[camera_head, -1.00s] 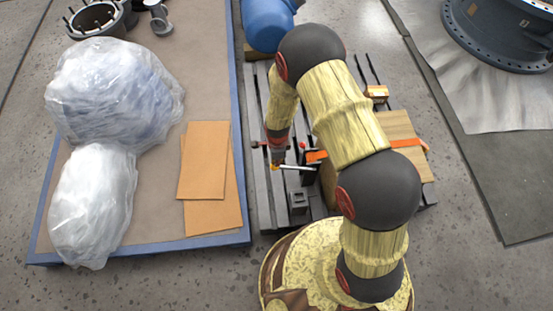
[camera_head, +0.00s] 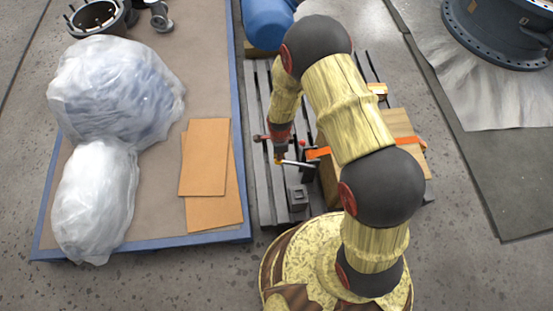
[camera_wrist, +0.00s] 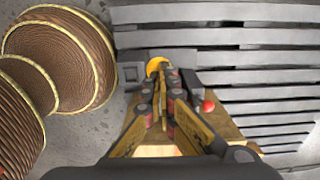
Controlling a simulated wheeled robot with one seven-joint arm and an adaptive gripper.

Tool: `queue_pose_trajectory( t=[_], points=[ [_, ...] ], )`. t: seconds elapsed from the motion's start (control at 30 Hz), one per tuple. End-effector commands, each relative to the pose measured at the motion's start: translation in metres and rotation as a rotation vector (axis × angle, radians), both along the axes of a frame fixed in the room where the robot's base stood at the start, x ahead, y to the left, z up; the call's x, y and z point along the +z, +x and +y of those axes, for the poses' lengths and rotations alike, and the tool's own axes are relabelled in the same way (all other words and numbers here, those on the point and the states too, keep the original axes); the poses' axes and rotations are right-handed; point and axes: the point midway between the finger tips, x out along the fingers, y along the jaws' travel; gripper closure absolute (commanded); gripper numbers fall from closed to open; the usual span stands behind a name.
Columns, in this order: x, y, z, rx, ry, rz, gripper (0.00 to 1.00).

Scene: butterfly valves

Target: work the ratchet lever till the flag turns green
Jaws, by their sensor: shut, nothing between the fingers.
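A thin pale lever (camera_head: 297,163) juts left from the work beside a wooden block, with a yellow-orange end at my fingertips. My gripper (camera_head: 279,156) is shut with nothing between its fingers, at or beside that end; I cannot tell if they touch. In the wrist view the closed fingers (camera_wrist: 163,82) overlap a round yellow piece (camera_wrist: 153,66), which seems to be the lever's end. A red knob (camera_wrist: 209,106) lies to their right. My fingers and arm hide much of the ratchet. I cannot make out a flag or its colour.
The slatted bed (camera_head: 262,95) carries a wooden block (camera_head: 402,125) with an orange strap (camera_head: 317,153) and a small grey block (camera_head: 298,196). On the left, a blue-edged mat (camera_head: 160,200) holds wrapped bundles (camera_head: 115,90) and cardboard sheets (camera_head: 205,157).

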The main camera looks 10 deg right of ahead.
Motion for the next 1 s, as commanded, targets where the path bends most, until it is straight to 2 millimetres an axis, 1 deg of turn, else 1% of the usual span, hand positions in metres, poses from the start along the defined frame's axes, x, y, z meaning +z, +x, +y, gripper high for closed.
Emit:
queue_pose_trajectory(
  t=[0.03, 0.2, 0.8, 1.0],
  points=[
    [-0.006, -0.001, 0.001, 0.000, -0.001, 0.003, 1.00],
    [-0.020, -0.002, 0.005, 0.000, -0.001, 0.005, 1.00],
    [-0.068, -0.006, 0.021, 0.000, -0.004, 0.012, 1.00],
    [-0.081, -0.007, 0.026, 0.001, -0.004, 0.013, 1.00]
  ],
)
